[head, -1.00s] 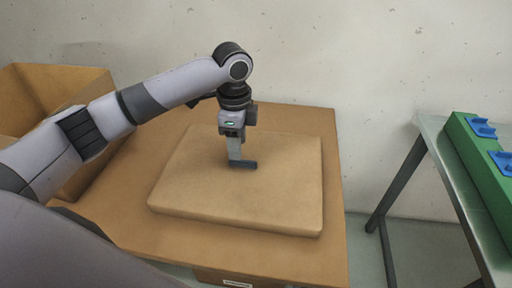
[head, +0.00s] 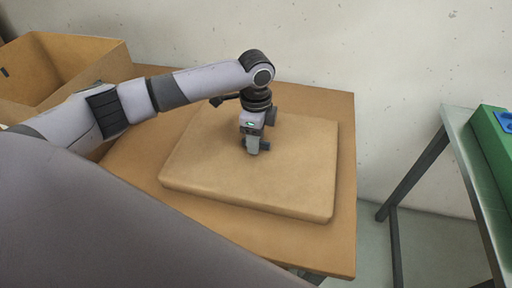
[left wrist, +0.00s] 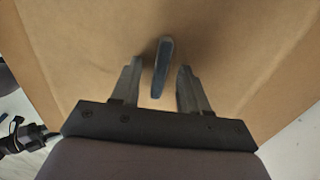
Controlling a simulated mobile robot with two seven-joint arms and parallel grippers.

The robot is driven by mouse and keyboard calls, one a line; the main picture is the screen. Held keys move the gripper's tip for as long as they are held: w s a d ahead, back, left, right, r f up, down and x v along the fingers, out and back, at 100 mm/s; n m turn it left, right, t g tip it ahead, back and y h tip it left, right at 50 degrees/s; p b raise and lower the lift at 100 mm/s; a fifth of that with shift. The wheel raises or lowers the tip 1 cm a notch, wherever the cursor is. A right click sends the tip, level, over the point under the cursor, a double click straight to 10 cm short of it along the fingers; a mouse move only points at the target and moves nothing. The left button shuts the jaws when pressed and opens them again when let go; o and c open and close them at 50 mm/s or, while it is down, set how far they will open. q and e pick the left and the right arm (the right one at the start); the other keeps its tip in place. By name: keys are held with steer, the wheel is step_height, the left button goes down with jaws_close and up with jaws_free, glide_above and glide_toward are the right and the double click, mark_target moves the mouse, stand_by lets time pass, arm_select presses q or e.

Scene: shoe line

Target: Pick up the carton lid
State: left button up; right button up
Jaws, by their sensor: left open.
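The carton lid (head: 290,180) is a flat, tan cardboard slab lying on a brown surface in the head view. It also fills most of the left wrist view (left wrist: 230,45). A narrow blue-grey handle (left wrist: 161,68) stands out from its top. My left gripper (head: 254,150) points down over the lid's upper middle. In the left wrist view its two fingers (left wrist: 159,70) are apart, one on each side of the handle, with gaps between. In the head view the gripper hides most of the handle.
An open cardboard box (head: 75,62) stands at the left, behind my arm. A metal table (head: 465,150) at the right carries a green block (head: 490,140) with a blue part (head: 505,121). A pale wall is behind. A floor gap separates the two work surfaces.

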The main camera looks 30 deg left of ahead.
arm_select(q)
jaws_close()
steer(key=shift+r, duration=0.1)
